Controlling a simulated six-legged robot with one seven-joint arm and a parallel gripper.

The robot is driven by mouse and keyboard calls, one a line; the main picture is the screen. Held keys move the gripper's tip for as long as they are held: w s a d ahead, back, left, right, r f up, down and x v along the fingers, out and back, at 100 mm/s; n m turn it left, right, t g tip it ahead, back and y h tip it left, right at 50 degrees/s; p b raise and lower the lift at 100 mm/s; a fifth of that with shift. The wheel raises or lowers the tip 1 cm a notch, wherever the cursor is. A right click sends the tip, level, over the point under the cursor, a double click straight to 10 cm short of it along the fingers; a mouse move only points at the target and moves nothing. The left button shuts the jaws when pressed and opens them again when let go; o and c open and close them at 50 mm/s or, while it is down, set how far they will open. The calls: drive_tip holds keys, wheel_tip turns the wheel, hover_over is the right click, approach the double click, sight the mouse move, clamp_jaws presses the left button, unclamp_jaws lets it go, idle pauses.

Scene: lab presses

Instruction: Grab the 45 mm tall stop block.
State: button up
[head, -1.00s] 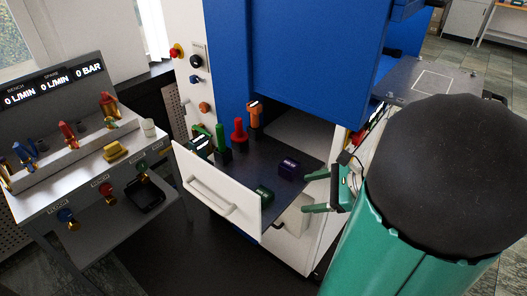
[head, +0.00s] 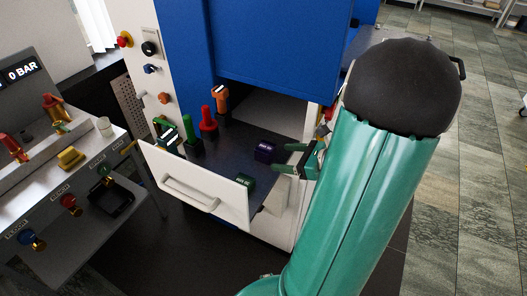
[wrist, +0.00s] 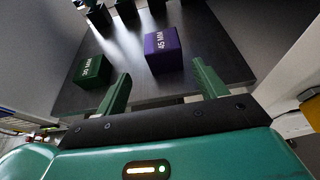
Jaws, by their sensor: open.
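The 45 mm stop block is a purple block (wrist: 163,50) with a white "45 MM" label, standing in the open drawer (head: 228,165). In the head view the purple block (head: 265,151) is near the drawer's right side. My gripper (head: 282,158) is open, its green fingers pointing left toward the block. In the wrist view the block lies ahead of my gripper (wrist: 163,84), between the lines of the two fingers and apart from both. A green block (wrist: 93,71), whose label looks like 30 MM, stands left of it; it also shows in the head view (head: 243,184).
Red (head: 208,119), orange (head: 221,100) and green (head: 188,128) handled tools stand at the back and left of the drawer. The white drawer front (head: 195,190) rises at the near side. The blue press (head: 290,50) overhangs the drawer's back. A bench with valves stands left.

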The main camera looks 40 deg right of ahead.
sight(273, 154)
drive_tip(key=x, duration=0.6)
drive_tip(key=shift+w+d, duration=0.2)
drive_tip(key=shift+d, duration=0.1)
drive_tip(key=c, duration=1.3)
